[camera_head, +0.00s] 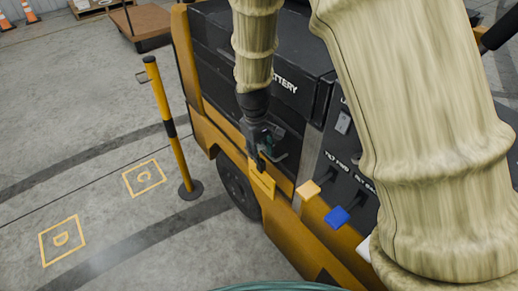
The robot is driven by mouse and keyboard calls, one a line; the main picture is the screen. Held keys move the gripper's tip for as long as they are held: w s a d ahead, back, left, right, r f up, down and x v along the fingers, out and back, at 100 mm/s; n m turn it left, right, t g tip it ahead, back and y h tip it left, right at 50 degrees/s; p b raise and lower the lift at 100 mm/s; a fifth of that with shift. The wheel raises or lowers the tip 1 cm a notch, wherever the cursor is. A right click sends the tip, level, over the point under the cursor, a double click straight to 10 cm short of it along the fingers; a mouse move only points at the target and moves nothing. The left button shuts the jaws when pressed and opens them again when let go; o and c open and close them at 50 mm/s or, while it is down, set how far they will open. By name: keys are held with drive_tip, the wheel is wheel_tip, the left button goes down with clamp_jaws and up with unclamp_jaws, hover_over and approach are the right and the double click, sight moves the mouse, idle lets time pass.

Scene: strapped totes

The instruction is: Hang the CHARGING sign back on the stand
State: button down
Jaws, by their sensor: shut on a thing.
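The stand (163,103) is an upright yellow post with a black band and a round dark base on the floor, left of the vehicle. A small dark hook or bracket sticks out to the left near its top. My gripper (261,163) points down beside the vehicle's side, to the right of the stand and apart from it. It is shut on a small yellow plate, the CHARGING sign (262,183), which hangs tilted below the fingers. No lettering on the sign is readable. My arm and gripper hide part of the vehicle, and the exact grip is hard to see.
A yellow-and-black battery vehicle (283,84) stands close behind and right of my gripper. Floor squares marked C and D lie left. The floor around the stand is clear.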

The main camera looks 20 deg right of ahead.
drive_tip(key=w, duration=0.1)
drive_tip(key=w+d+f, duration=0.1)
drive_tip(key=w, duration=0.1)
drive_tip(key=shift+w+d+f, duration=0.2)
drive_tip(key=shift+w+f, duration=0.1)
drive_tip(key=shift+w, duration=0.05)
drive_tip(key=shift+f+p, duration=0.85)
drive_tip(key=shift+f, duration=0.25)
drive_tip(key=c, duration=1)
unclamp_jaws()
drive_tip(key=shift+f+b, duration=0.15)
drive_tip(key=shift+b, duration=0.35)
